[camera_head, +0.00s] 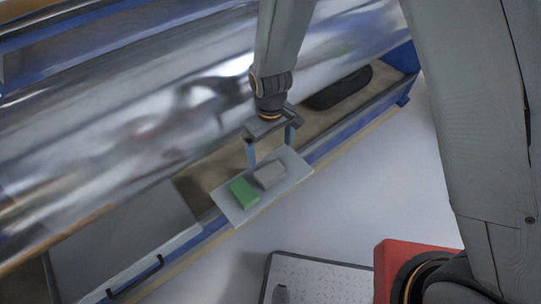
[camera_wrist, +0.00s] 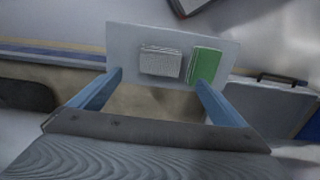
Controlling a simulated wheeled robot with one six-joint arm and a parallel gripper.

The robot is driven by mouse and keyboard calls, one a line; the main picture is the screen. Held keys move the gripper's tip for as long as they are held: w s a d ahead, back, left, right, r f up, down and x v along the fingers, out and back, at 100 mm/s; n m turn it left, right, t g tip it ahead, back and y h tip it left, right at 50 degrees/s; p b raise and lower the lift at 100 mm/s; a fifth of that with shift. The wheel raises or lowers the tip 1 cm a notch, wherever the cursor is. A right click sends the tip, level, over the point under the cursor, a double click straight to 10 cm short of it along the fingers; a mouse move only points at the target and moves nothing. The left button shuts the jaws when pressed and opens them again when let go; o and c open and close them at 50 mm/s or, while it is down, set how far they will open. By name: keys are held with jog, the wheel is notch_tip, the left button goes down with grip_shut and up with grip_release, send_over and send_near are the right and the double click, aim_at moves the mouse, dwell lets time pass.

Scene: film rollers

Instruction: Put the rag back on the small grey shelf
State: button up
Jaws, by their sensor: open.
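The small grey shelf (camera_head: 236,215) is a flat plate beside the blue-edged machine frame; it also shows in the wrist view (camera_wrist: 225,40). A folded light grey piece, which looks like the rag (camera_head: 269,176), lies flat on it. It shows a woven texture in the wrist view (camera_wrist: 160,62). A green block (camera_head: 243,192) lies close beside it on the shelf. My gripper (camera_head: 270,157) is open, its two blue fingers spread at the shelf's machine side. In the wrist view the rag appears between and just beyond the fingertips (camera_wrist: 160,79), with nothing held.
A large shiny film roller (camera_head: 130,130) lies behind my gripper. A grey lid with a black handle (camera_head: 130,240) is at lower left. A dark oblong thing (camera_head: 340,88) lies in the trough. A perforated light plate (camera_head: 315,280) and pale floor (camera_head: 370,190) are in front.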

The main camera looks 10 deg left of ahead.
jog(key=shift+r, duration=0.4)
jog(key=s+d+r+m, duration=0.1)
jog(key=d+r+m, duration=0.3)
jog(key=d+r, duration=0.55)
jog(key=s+d+r+m, duration=0.1)
jog(key=d+r+m, duration=0.35)
jog(key=d, duration=0.85)
jog(key=s+d+r+m, duration=0.1)
jog(key=s+d+r, duration=0.4)
jog(key=s+d, duration=0.1)
jog(key=shift+s+d, duration=0.15)
jog(key=shift+d, duration=0.3)
jog(key=shift+m, duration=0.25)
jog(key=shift+a, duration=0.1)
